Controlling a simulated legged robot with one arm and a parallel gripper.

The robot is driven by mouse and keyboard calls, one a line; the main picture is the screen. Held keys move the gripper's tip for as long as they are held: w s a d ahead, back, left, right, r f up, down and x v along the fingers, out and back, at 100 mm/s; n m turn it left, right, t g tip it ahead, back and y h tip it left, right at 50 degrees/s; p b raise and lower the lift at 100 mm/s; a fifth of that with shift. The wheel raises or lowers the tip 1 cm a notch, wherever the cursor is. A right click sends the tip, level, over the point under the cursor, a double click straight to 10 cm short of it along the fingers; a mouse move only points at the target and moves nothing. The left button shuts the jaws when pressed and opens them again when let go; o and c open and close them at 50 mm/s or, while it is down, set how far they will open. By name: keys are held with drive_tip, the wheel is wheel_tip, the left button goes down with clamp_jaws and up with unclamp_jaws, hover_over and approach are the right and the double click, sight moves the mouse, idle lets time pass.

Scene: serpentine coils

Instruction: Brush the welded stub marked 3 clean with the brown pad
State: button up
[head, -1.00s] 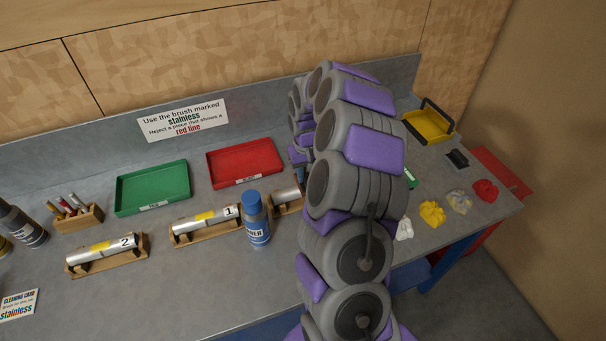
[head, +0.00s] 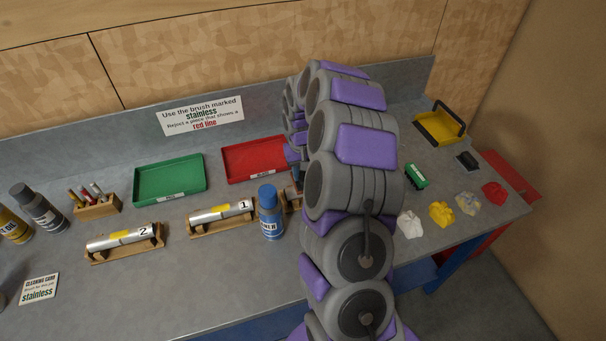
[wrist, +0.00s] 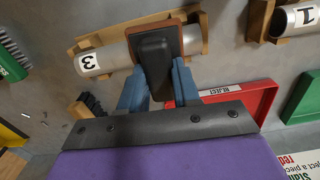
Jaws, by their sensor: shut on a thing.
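The stub marked 3 (wrist: 101,60) is a silver tube lying in a wooden cradle (wrist: 192,42) in the wrist view. My gripper (wrist: 158,72) has its blue fingers shut on the black handle (wrist: 153,53) of the brown pad (wrist: 190,40). The pad lies across the stub's middle, to the right of the number. It covers that part of the stub, and I cannot tell if it is pressing on it. In the head view my arm and the blue spray can hide most of this stub.
Stub 1 (head: 221,213) and stub 2 (head: 122,238) lie in cradles to the left. A blue can (head: 270,213) stands close by. Red (head: 254,160) and green (head: 170,180) trays lie behind. A green brush (head: 415,177) and several crumpled cloths (head: 441,214) lie right of my arm.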

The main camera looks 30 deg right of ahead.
drive_tip(key=r, duration=0.2)
drive_tip(key=r+p, duration=0.1)
drive_tip(key=a+r, duration=0.1)
drive_tip(key=r, duration=0.1)
drive_tip(key=shift+r, duration=0.35)
drive_tip(key=shift+d+r+p, duration=0.15)
drive_tip(key=shift+r+p, duration=0.25)
drive_tip(key=shift+r, duration=0.05)
drive_tip(key=shift+d, duration=0.25)
drive_tip(key=shift+a+r, duration=0.1)
drive_tip(key=shift+a, duration=0.2)
